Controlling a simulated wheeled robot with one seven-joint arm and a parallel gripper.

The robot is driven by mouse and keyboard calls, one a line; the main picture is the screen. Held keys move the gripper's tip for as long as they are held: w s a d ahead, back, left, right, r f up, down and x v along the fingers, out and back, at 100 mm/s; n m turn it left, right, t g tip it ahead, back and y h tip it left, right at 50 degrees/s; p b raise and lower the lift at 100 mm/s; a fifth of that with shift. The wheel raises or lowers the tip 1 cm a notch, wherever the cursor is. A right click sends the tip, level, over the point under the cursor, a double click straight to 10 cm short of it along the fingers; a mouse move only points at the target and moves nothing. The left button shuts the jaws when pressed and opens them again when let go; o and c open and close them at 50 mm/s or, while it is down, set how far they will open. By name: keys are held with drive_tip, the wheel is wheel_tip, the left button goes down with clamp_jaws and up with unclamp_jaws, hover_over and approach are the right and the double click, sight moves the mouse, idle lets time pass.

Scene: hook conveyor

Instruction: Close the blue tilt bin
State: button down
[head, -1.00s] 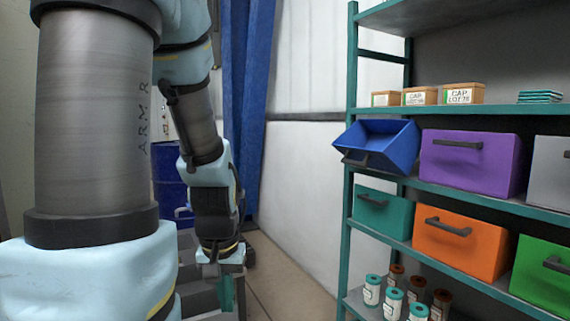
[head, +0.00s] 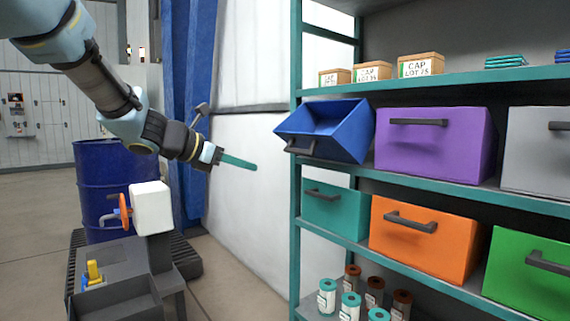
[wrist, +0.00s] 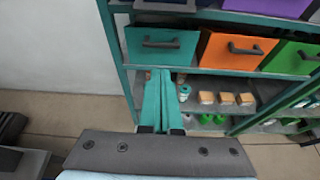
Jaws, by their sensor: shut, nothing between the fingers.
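The blue tilt bin (head: 335,130) hangs tilted open on the upper bin row of the teal shelf rack, at its left end. Its open top faces up and its dark handle (head: 300,147) is at the lower front. My gripper (head: 254,167) is to the left of the rack and a little lower than the bin, apart from it, pointing right. Its teal fingers are together and empty; they also show in the wrist view (wrist: 158,88). In the wrist view the blue bin cannot be made out clearly.
A purple bin (head: 435,145) and a grey bin (head: 545,150) stand shut to the right. Teal (head: 333,210), orange (head: 420,240) and green bins (head: 525,275) are below. The rack's left post (head: 296,215) is near my gripper. A blue drum (head: 105,185) stands left.

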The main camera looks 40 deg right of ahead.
drive_tip(key=s+d+p, duration=0.1)
drive_tip(key=d+p, duration=0.3)
drive_tip(key=d, duration=0.8)
drive_tip(key=shift+d+r, duration=0.35)
drive_tip(key=shift+r, duration=0.05)
drive_tip(key=shift+r, duration=0.1)
drive_tip(key=shift+r+p, duration=0.35)
drive_tip(key=shift+p, duration=0.45)
